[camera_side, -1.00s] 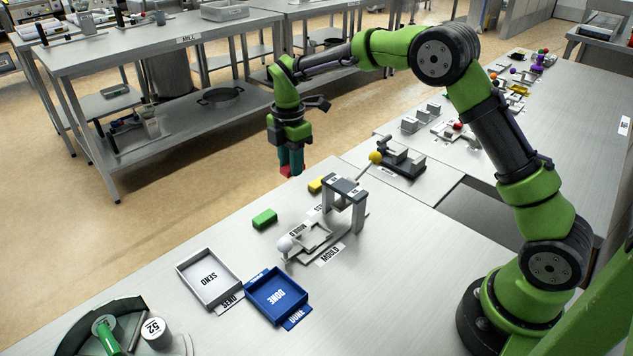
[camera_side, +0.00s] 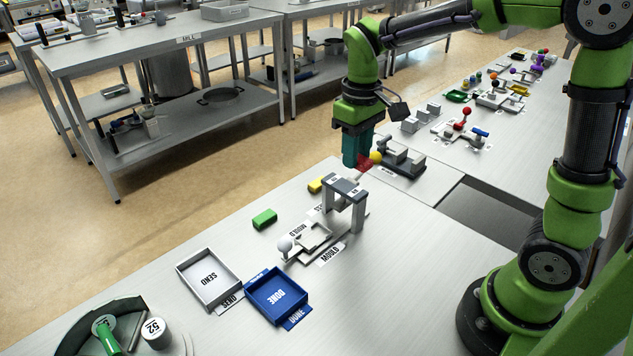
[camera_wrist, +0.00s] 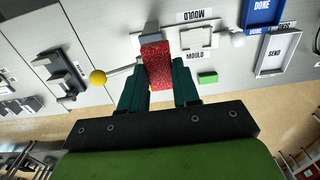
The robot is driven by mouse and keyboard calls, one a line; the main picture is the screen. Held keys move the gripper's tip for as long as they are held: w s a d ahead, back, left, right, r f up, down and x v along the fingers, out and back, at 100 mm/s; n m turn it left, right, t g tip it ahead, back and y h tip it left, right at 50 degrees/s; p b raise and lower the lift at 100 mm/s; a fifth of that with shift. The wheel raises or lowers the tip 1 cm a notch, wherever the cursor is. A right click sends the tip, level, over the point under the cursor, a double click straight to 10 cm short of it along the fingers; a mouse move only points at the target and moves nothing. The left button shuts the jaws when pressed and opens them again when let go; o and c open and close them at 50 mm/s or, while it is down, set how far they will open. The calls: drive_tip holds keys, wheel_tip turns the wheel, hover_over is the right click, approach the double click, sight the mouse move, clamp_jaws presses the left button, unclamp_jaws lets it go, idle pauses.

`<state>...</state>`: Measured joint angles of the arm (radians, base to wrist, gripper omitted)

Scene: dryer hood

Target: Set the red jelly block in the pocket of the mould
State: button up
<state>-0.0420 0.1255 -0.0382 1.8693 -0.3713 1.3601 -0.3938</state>
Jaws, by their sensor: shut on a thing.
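The red jelly block (camera_wrist: 157,68) is held between the fingers of my gripper (camera_wrist: 160,84), which is shut on it. In the side view the block (camera_side: 365,163) shows below the fingers of my gripper (camera_side: 359,160), raised above the table and partly behind the yellow ball. The mould (camera_side: 313,236) is a pale frame with a square pocket, lying on the table beside a grey press arch (camera_side: 345,190). Its pocket looks empty in both views. In the wrist view the mould (camera_wrist: 200,40) lies beyond the block and to its right.
A green block (camera_side: 264,219) and a yellow block (camera_side: 316,185) lie near the table edge. A white ball knob (camera_side: 285,244) stands at the mould's near end. The SEND tray (camera_side: 208,279) and blue DONE tray (camera_side: 276,296) are empty. A yellow ball (camera_side: 376,157) tops a lever by a grey fixture (camera_side: 402,158).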

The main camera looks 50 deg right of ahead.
drive_tip(key=s+a+f+n, duration=0.5)
drive_tip(key=s+f+n, duration=0.65)
drive_tip(key=n, duration=0.65)
hover_over(313, 239)
drive_tip(key=shift+s+f, duration=0.1)
drive_tip(key=shift+f, duration=0.2)
drive_tip(key=shift+w+f, duration=0.25)
drive_tip(key=shift+f, duration=1.5)
drive_tip(key=shift+f, duration=0.6)
drive_tip(key=o, duration=0.9)
drive_tip(key=shift+o, duration=0.6)
drive_tip(key=shift+s+f, duration=0.1)
drive_tip(key=shift+s, duration=0.1)
